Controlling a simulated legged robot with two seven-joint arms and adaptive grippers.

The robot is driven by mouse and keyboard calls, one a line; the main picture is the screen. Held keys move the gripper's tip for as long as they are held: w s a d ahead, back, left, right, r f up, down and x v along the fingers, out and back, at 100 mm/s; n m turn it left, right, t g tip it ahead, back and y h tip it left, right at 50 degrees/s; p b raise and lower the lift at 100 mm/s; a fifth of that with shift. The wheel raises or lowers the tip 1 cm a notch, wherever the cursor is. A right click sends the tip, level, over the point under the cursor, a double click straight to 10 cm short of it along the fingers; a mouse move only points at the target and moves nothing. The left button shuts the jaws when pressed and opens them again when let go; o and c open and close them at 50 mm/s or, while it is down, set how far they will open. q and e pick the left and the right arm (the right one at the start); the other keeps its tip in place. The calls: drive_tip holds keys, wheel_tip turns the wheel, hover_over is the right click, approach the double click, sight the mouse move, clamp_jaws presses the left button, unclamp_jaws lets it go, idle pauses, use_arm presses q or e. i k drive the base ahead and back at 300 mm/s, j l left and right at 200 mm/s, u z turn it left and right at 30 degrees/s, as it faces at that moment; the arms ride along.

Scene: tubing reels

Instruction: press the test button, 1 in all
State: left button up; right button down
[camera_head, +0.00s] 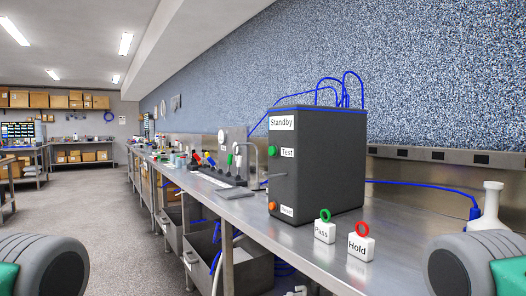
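A dark grey box-shaped tester (335,160) stands upright on the metal bench. A label reading "Standby" (282,123) is at the top of its front face. The green round test button (272,151) is below that, at the left edge of the face, beside a label reading "Test" (287,153). An orange button (272,206) is low on the same face, beside a small label that is hard to read. Neither gripper shows; only grey and green parts of my arms show at the lower left and lower right corners. Nothing covers the test button.
White blocks marked "Pass" (324,232) with a green ring and "Hold" (360,247) with a red ring stand before the tester. A white bottle (490,208) stands at right. Blue tubing (420,185) runs behind. Grey bins (205,258) sit under the bench (262,228). The floor at left is clear.

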sight(272, 150)
drive_tip(key=i+j+z, duration=0.1)
drive_tip(key=i+j, duration=0.5)
drive_tip(key=i, duration=0.2)
drive_tip(key=i+j+z, duration=0.1)
drive_tip(key=i+j, duration=0.6)
